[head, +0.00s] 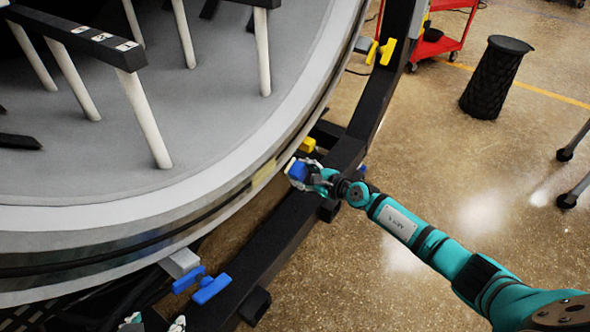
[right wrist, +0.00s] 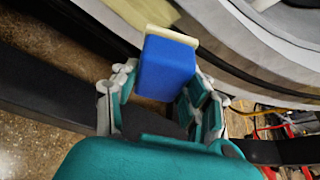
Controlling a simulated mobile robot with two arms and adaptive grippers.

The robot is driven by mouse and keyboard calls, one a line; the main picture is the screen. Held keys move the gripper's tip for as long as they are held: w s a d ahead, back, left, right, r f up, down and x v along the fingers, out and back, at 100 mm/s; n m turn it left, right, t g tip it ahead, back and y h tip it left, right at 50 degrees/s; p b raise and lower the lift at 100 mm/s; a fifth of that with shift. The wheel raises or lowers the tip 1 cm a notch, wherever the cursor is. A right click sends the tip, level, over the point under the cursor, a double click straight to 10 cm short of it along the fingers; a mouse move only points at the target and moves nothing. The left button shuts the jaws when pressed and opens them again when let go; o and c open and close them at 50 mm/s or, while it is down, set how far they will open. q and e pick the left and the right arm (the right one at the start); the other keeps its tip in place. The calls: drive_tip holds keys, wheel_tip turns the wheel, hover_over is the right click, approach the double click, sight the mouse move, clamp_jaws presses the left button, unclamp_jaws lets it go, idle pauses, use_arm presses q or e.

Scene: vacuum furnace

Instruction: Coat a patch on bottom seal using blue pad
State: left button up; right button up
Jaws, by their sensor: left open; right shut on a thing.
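The blue pad (head: 298,171) is in my right gripper (head: 306,172), beside the lower right rim of the furnace. In the right wrist view the pad (right wrist: 167,70) is a blue block with a cream layer on its far end, between the two fingers (right wrist: 165,100). The bottom seal (head: 130,254) looks like a dark band along the curved rim. A pale yellow patch (head: 263,175) lies on the rim, just left of the pad; it also shows in the right wrist view (right wrist: 150,12). I cannot tell whether pad and rim touch. My left gripper (head: 154,324) is open, low in view, partly cut off.
A black frame beam (head: 265,245) runs below the rim. Blue clamp handles (head: 210,287) and yellow ones (head: 387,51) stick out near it. A black bin (head: 495,78) and a red cart (head: 440,40) stand farther off. The floor at right is mostly clear.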

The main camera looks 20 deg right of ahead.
drive_tip(key=shift+s+d, duration=0.2)
drive_tip(key=shift+s, duration=0.1)
drive_tip(key=shift+s+d, duration=0.1)
drive_tip(key=shift+s+d, duration=0.65)
drive_tip(key=shift+s, duration=0.2)
drive_tip(key=shift+s+d, duration=0.15)
drive_tip(key=shift+s, duration=0.1)
